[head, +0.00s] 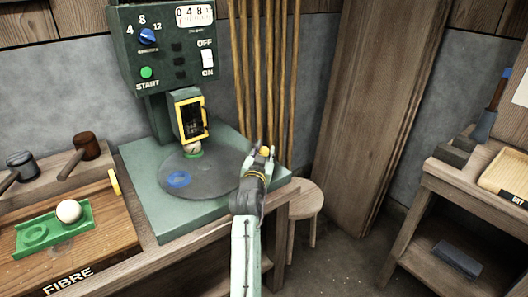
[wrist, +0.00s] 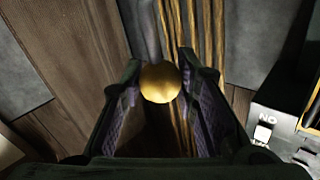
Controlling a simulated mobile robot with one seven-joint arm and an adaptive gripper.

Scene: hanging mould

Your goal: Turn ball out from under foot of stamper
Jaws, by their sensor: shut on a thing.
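The dark grey round table (head: 205,178) sits on the green machine's base. A pale ball (head: 193,147) rests in a green seat on its far side, directly below the stamper (head: 189,115) with its yellow-framed window. Any gap between ball and foot is too small to tell. A blue ring (head: 178,180) marks an empty-looking place at the disc's front left. My gripper (head: 262,153) is at the disc's right edge, shut on a golden knob (head: 265,151). In the wrist view the knob (wrist: 160,82) sits between both fingers (wrist: 158,88), with a grey rod beyond it.
A second pale ball (head: 68,211) lies in a green tray (head: 84,236) on the left bench. Dark-headed hammers (head: 86,146) lie behind it. Wooden poles (head: 265,85) stand behind my gripper. A stool (head: 305,203) and shelf unit (head: 478,177) stand to the right.

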